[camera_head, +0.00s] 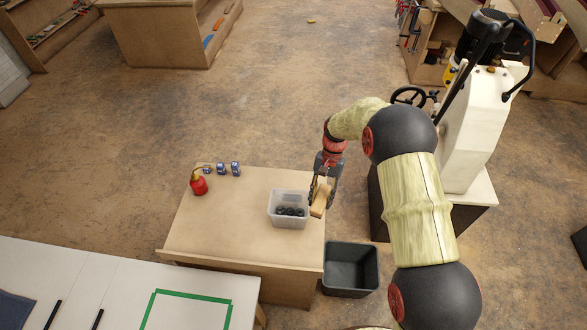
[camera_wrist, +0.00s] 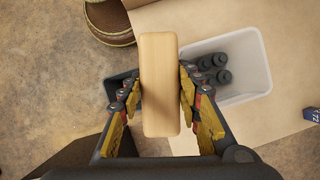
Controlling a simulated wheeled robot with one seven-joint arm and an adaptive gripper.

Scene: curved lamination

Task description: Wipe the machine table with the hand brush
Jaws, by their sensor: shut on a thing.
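My gripper (camera_head: 324,181) is shut on the hand brush (camera_head: 319,199), near the right edge of the wooden table. In the wrist view the brush (camera_wrist: 160,85) shows as a plain, light wooden block between the two fingers of my gripper (camera_wrist: 160,100); its bristles are hidden. The white machine (camera_head: 475,130) stands to the right, behind my arm. A pale flat surface (camera_head: 482,188) shows at its foot, partly covered by my arm. I cannot tell for certain whether this is the machine table. The brush is apart from the machine.
A clear bin (camera_head: 273,214) with several dark parts stands on the wooden table (camera_head: 225,235), left of my gripper. A red oil can (camera_head: 198,186) and small blue boxes (camera_head: 221,169) stand farther left. A dark open crate (camera_head: 350,290) is on the floor. Open floor lies behind the table.

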